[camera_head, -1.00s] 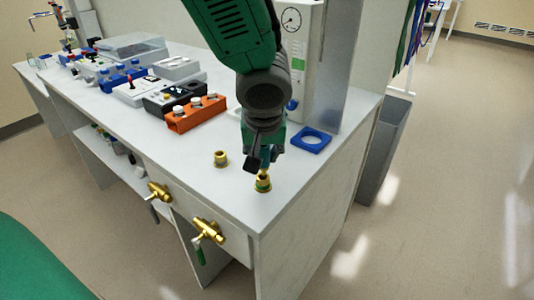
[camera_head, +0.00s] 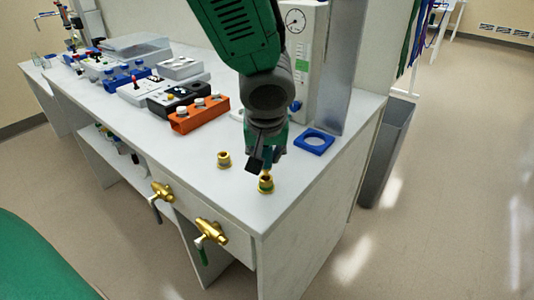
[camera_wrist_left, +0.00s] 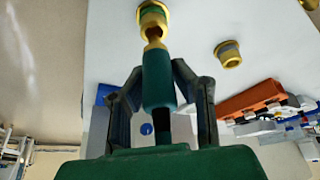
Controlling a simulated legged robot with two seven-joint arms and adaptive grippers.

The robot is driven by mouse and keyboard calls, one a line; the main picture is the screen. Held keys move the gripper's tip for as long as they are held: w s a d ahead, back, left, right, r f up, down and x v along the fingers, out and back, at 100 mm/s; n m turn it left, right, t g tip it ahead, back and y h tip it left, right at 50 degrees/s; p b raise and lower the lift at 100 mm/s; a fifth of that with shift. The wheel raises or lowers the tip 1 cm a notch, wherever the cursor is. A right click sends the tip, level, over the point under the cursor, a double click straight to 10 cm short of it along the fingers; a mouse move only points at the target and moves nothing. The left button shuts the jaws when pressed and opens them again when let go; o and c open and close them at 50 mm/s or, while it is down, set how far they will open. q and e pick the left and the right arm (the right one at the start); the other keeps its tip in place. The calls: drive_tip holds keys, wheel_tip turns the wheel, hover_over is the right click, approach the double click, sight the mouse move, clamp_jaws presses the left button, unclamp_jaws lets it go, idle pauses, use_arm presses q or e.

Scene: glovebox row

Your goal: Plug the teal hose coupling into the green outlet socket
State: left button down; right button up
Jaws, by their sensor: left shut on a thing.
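My left gripper (camera_head: 263,158) is shut on the teal hose coupling (camera_wrist_left: 158,80), which shows clearly between the fingers in the left wrist view. The coupling's brass tip (camera_wrist_left: 154,45) points at the green outlet socket (camera_wrist_left: 153,16), a brass fitting with a green ring. The tip overlaps the near rim of the socket's mouth in that view; I cannot tell whether it has entered. In the head view the green outlet socket (camera_head: 265,185) stands on the bench near its front right corner, just below the gripper, which hides most of the coupling. My right gripper is not in view.
A second brass socket (camera_head: 224,159) stands to the left on the white bench (camera_head: 205,200). A blue holder with a round hole (camera_head: 314,142) lies to the right. An orange block (camera_head: 199,114) is behind left. Two brass valves, including one with a green handle (camera_head: 211,233), jut from the bench front.

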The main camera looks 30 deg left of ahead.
sight(267, 150)
use_arm(q)
drive_tip(key=shift+f+b, duration=1.1)
drive_tip(key=shift+f, duration=0.35)
drive_tip(key=c, duration=1.3)
unclamp_jaws()
drive_tip(key=shift+r, duration=0.15)
drive_tip(key=shift+d+r, duration=0.1)
drive_tip(key=shift+r, duration=0.2)
drive_tip(key=v, duration=0.7)
drive_tip(key=shift+s+d, duration=0.1)
drive_tip(key=v, duration=0.3)
drive_tip(key=shift+s+r, duration=0.15)
drive_tip(key=shift+r, duration=0.25)
